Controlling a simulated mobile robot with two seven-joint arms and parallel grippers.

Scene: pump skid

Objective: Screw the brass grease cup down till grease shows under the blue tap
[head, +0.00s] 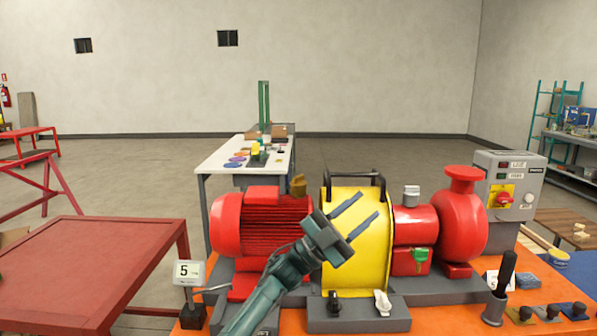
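A brass-coloured cup (298,185) stands on top near the right end of the red motor (262,225); it looks like the grease cup. A grey capped cup (411,195) stands on the red bearing housing (415,228). I see no clearly blue tap. A green tap-like part (420,256) is on the front of that housing, and a white one (383,303) and a black one (334,302) are on the skid's front. My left gripper (369,204) is in front of the yellow guard, its two fingers apart and empty, between the two cups. My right gripper is out of view.
The yellow guard (372,262) with black handles stands between motor and pump. The red pump (463,225) and grey switch box (509,185) are to the right. A black-handled tool (505,275) stands in a holder front right.

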